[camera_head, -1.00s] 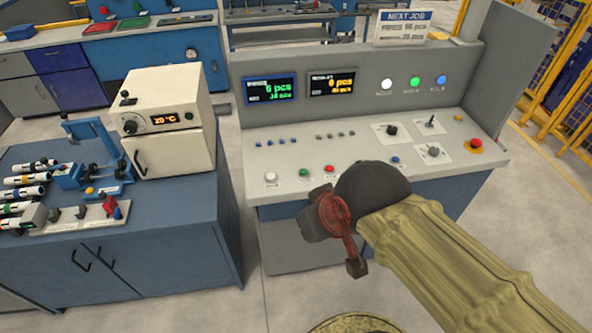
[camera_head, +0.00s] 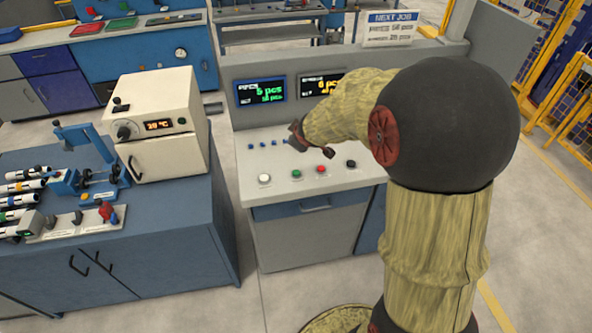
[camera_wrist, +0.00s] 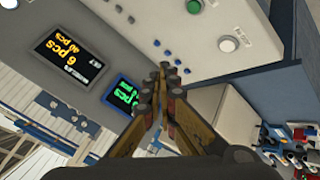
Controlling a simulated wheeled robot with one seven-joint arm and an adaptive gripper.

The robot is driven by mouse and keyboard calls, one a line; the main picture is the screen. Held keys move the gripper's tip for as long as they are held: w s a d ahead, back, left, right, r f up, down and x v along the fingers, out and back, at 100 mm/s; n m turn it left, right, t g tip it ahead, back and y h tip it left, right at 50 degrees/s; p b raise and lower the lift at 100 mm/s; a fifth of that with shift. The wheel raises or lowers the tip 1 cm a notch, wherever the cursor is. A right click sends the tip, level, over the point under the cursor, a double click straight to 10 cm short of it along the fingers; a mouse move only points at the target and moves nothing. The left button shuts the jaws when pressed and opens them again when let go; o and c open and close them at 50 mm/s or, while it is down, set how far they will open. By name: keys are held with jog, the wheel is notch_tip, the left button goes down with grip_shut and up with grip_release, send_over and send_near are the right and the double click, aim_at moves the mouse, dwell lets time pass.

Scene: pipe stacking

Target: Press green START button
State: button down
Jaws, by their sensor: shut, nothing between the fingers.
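The green button (camera_head: 297,173) sits on the sloping front of the grey control console, between a white button (camera_head: 264,179) and a red button (camera_head: 322,169). In the wrist view the green button (camera_wrist: 193,7) is at the top edge, beyond the fingertips. My gripper (camera_wrist: 168,74) is shut and empty, its fingertips together and apart from the green button. In the head view the end of my arm is over the console panel, behind the green button, and the fingertips are hard to make out. Any label on the button is too small to read.
A black button (camera_head: 351,163) is right of the red one. A row of small blue buttons (camera_head: 262,144) lies behind. Two displays (camera_head: 262,91) stand on the upright panel. A white oven (camera_head: 158,125) and a blue bench stand left. My arm hides the console's right side.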

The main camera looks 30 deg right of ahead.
aim_at(294, 173)
jog(key=w+d+f+n+y, duration=0.1)
jog(key=w+f, duration=0.3)
jog(key=f, duration=0.5)
jog(key=shift+w+d+n+t+y+p, duration=0.3)
jog(key=shift+w+n+y+p, duration=0.1)
jog(key=shift+n, duration=0.4)
notch_tip(294, 173, down, 9)
jog(key=b, duration=0.9)
jog(key=shift+r, duration=0.15)
jog(key=shift+f, duration=0.4)
jog(key=shift+f+b, duration=0.4)
jog(key=shift+b, duration=0.05)
dwell(0.7)
jog(key=shift+r, duration=0.1)
jog(key=shift+r+p, duration=0.75)
jog(key=shift+p, duration=0.15)
